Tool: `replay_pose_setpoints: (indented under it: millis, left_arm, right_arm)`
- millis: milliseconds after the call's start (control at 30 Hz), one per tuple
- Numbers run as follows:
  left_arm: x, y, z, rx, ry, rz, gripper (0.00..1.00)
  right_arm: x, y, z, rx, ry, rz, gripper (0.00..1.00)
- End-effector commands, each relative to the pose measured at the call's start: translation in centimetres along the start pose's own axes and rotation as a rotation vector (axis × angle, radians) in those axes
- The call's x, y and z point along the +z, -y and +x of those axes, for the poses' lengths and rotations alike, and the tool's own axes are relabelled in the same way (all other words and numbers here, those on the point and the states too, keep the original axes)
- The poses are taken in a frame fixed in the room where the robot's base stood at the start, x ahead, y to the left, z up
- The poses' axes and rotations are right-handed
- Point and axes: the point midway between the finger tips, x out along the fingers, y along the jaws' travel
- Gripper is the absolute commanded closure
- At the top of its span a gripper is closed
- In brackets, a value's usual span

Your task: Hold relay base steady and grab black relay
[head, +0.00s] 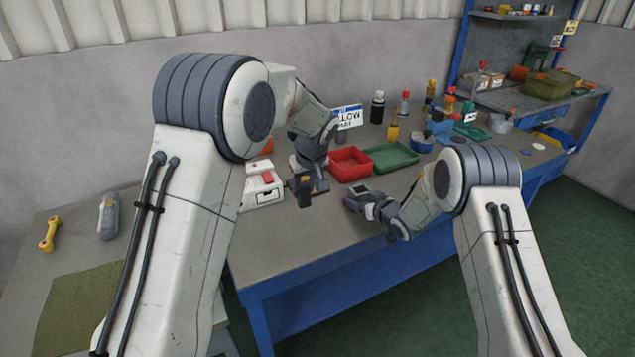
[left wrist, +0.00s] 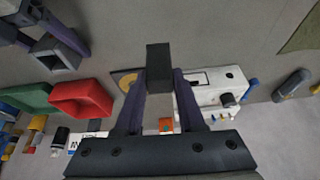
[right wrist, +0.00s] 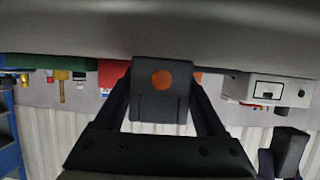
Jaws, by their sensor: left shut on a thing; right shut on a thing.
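My left gripper (head: 308,186) is shut on a plain black block (left wrist: 158,66), held between its fingertips above the table. The black block also shows at the lower right of the right wrist view (right wrist: 291,140). My right gripper (head: 354,202) is shut on a dark grey block (right wrist: 160,92) with an orange round spot on its face. That block shows with a paler top at the upper left of the left wrist view (left wrist: 55,54). The two blocks are apart. I cannot tell for sure which is the black relay and which is the relay base.
A red bin (head: 350,151) and a green tray (head: 391,144) stand behind my grippers. A white device (head: 262,190) with a red part sits to the left. Several bottles and tools crowd the back right. The table's front middle is clear.

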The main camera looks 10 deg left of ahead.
Motion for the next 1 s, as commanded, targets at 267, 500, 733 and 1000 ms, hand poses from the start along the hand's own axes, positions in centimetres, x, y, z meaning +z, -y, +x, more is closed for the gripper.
replay_pose_setpoints:
  millis: [267,500,733,1000]
  left_arm:
    - [0.0,0.5,0.0,0.001,-0.001,0.000,1.00]
    - [0.0,0.4,0.0,0.000,0.000,0.000,1.00]
    - [0.0,0.4,0.0,0.000,0.000,0.001,1.00]
    - [0.0,0.4,0.0,0.000,0.000,0.000,1.00]
  right_arm:
    - [-0.1,0.0,0.0,0.000,-0.002,0.000,0.91]
    - [-0.1,0.0,0.0,0.000,-0.001,0.000,0.00]
    - [-0.1,-0.1,-0.4,0.001,-0.001,0.000,0.00]
    - [-0.1,-0.1,-4.7,0.002,-0.001,0.001,0.00]
